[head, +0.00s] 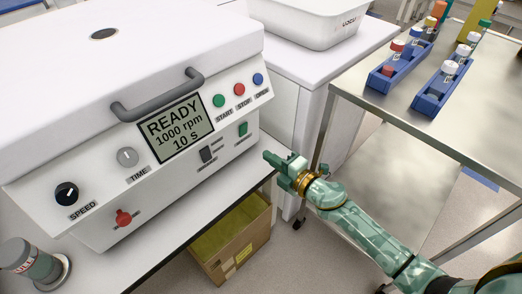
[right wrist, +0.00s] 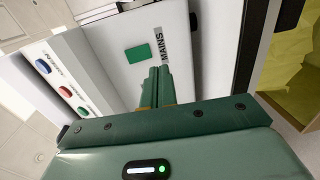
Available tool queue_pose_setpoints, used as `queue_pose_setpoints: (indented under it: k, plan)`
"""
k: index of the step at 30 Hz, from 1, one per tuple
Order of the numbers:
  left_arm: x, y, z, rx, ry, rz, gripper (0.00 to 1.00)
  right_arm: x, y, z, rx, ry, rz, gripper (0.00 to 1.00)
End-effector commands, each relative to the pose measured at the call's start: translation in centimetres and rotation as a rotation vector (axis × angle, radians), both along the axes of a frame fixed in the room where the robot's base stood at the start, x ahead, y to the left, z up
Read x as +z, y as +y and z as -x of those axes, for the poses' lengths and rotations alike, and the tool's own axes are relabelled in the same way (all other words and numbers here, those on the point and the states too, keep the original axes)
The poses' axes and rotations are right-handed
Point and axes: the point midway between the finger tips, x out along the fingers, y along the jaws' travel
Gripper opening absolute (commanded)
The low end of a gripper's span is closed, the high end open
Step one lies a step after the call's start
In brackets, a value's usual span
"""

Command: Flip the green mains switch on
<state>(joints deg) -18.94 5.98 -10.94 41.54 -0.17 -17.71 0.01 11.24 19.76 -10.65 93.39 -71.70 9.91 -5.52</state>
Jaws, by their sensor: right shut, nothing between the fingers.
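The green mains switch (head: 243,129) is on the front panel of the white machine (head: 140,80), at the lower right, under the stop and open buttons. In the right wrist view the switch (right wrist: 137,53) is a flat green rectangle beside the MAINS label. I cannot tell its position from its face. My right gripper (head: 267,156) is shut and empty, pointing at the panel just right of and below the switch. Its fingertips (right wrist: 160,70) appear next to the switch and label; I cannot tell whether they touch the panel. My left gripper is not in view.
The panel's display (head: 171,130) reads READY. A cardboard box (head: 235,243) stands below the bench edge. A metal cart (head: 400,103) with blue tube racks stands right.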

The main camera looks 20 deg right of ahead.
Motion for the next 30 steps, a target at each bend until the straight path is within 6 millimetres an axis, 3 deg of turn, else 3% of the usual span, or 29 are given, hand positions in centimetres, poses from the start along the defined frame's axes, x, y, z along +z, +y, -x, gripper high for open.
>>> queue_pose_setpoints:
  k: [4, 10, 19, 30]
  plan:
    - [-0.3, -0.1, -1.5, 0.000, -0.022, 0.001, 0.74, -0.4, -0.9, 2.6, -0.001, 0.003, -0.001, 0.00]
    - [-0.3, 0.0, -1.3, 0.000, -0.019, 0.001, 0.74, -0.6, -1.7, 4.9, 0.000, 0.001, -0.001, 0.00]
    - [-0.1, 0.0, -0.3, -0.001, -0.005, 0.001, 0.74, -0.6, -2.0, 5.4, 0.000, -0.001, 0.000, 0.00]
    - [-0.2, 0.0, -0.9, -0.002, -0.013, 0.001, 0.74, -0.7, -2.0, 5.3, -0.004, 0.002, -0.005, 0.00]
